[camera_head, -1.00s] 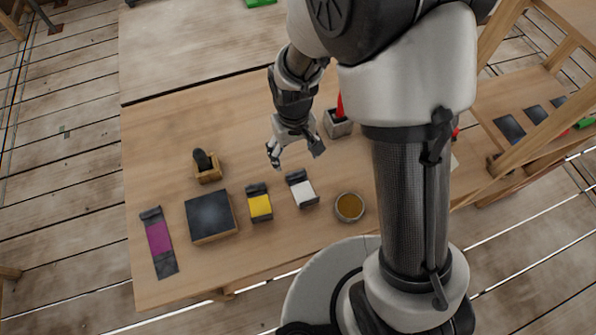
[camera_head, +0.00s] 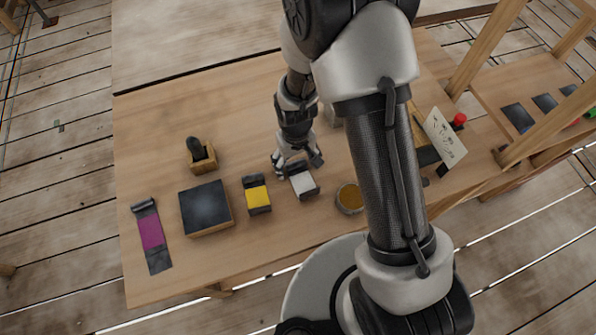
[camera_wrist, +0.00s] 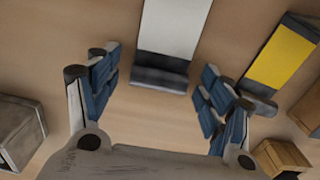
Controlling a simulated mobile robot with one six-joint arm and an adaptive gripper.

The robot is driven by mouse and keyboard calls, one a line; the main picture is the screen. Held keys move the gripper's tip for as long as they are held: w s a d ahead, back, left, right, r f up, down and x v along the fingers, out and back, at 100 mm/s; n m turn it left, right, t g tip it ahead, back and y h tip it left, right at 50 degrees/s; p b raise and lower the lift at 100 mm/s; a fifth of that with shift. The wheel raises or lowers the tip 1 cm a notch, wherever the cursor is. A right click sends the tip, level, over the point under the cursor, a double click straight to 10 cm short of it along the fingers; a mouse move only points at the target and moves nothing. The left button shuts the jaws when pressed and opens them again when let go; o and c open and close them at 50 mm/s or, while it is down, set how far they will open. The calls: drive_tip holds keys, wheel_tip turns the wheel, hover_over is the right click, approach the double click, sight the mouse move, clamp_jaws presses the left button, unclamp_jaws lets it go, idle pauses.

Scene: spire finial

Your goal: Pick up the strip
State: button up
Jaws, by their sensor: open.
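Several strip-like pieces with dark ends lie on the wooden table (camera_head: 170,120). A white strip (camera_head: 303,182) lies right under my gripper (camera_head: 298,165). A yellow strip (camera_head: 257,196) lies to its left and a longer magenta strip (camera_head: 151,232) at the far left. In the wrist view my gripper (camera_wrist: 160,82) is open and empty. The white strip (camera_wrist: 172,30) lies ahead, its dark near end (camera_wrist: 160,76) between the fingertips in the picture. The yellow strip (camera_wrist: 282,58) is to the right of the fingers. I cannot tell the exact height of the fingertips above the table.
A dark square pad (camera_head: 205,207) lies left of the yellow strip. A small wooden holder (camera_head: 202,160) with a black piece stands behind it. A round ochre dish (camera_head: 350,198) stands close right of the white strip. A paper card (camera_head: 445,137) stands at the right.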

drive_tip(key=c, duration=1.3)
drive_tip(key=shift+r, duration=0.1)
